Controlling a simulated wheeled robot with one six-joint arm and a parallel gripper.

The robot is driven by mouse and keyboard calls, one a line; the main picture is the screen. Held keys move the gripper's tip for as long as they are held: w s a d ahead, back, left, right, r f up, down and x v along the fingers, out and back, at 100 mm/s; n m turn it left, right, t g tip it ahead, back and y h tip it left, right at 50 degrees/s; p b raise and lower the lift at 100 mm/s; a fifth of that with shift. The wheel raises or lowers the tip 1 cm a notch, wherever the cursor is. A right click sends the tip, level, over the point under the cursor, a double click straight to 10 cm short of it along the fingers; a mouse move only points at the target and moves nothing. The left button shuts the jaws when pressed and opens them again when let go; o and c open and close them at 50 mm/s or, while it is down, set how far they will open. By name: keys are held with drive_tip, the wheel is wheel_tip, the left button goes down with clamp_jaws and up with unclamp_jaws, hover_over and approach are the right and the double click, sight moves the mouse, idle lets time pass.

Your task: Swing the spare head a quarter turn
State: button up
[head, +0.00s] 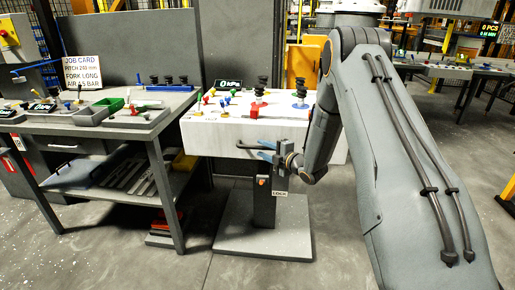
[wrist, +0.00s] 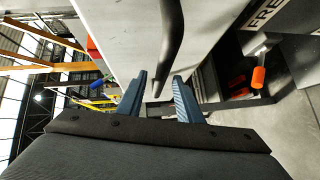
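The spare head appears to be the pale block (head: 215,135) on a grey pedestal, with coloured fittings and dark suction cups on top. A dark bar handle (head: 249,147) runs along its front face. My gripper (head: 267,151) is at the right end of that handle, its blue fingers pointing left. In the wrist view my gripper (wrist: 160,78) is open, and the handle (wrist: 172,38) reaches down between the fingers with gaps on both sides. An orange lever (head: 262,181) sits on the pedestal beside a LOCK label (head: 281,194). The wrist view shows an orange grip (wrist: 258,79) and part of a FREE label (wrist: 266,14).
A grey workbench (head: 110,126) with trays, small parts and a job card (head: 82,71) stands at left. A display (head: 229,84) reading 0 kPa stands behind the head. The pedestal's wide base plate (head: 262,240) lies on the floor. Floor is open in front.

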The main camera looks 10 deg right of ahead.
drive_tip(key=shift+x, duration=1.2)
clamp_jaws()
